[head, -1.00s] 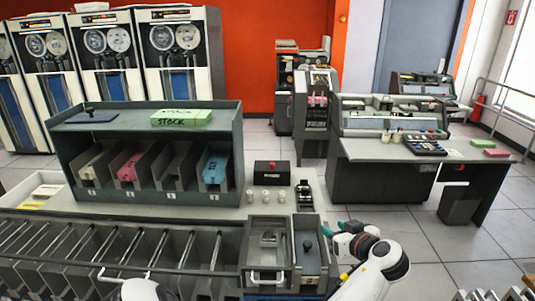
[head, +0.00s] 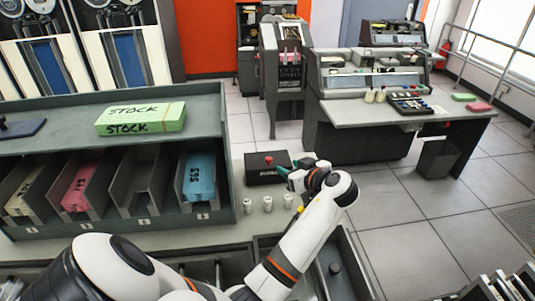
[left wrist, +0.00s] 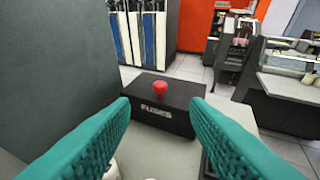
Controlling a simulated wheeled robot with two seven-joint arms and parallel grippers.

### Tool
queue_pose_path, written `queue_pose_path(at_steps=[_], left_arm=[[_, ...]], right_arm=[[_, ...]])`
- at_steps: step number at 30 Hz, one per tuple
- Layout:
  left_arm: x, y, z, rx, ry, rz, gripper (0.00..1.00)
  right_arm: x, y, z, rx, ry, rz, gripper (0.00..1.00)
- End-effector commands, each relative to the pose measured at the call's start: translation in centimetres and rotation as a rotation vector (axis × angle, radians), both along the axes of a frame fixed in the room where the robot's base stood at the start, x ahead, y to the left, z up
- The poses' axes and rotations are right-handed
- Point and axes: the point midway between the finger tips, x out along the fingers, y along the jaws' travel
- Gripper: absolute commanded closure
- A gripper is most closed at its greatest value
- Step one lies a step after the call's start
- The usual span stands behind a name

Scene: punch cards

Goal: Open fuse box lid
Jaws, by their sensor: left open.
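The fuse box (head: 262,176) is a small black box on the grey counter, with a red knob (head: 268,159) on its lid. The lid looks shut. In the left wrist view the box (left wrist: 165,118) shows the word FUSES on its front, and the red knob (left wrist: 160,87) stands on top near the middle. My left gripper (head: 283,177) is just right of the box in the head view. Its teal fingers (left wrist: 160,125) are open, with the box and knob ahead between them. Nothing is between the fingertips. My right gripper is not in view.
Several small white cylinders (head: 267,204) stand in front of the fuse box. A grey rack (head: 229,160) with card slots and a green STOCK block (head: 141,119) stands to the left. A grey open bin (head: 352,270) is below right.

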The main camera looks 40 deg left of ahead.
Motion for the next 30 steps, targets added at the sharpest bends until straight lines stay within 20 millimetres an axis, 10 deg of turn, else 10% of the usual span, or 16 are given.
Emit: queue_pose_path(at_steps=[15, 30], left_arm=[[2.4, 8.4, -3.3, 0.001, 0.003, 0.001, 0.58], [2.7, 9.4, -4.0, -0.001, -0.001, 0.000, 0.64]], right_arm=[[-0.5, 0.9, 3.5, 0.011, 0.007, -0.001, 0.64], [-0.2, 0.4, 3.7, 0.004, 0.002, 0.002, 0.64]])
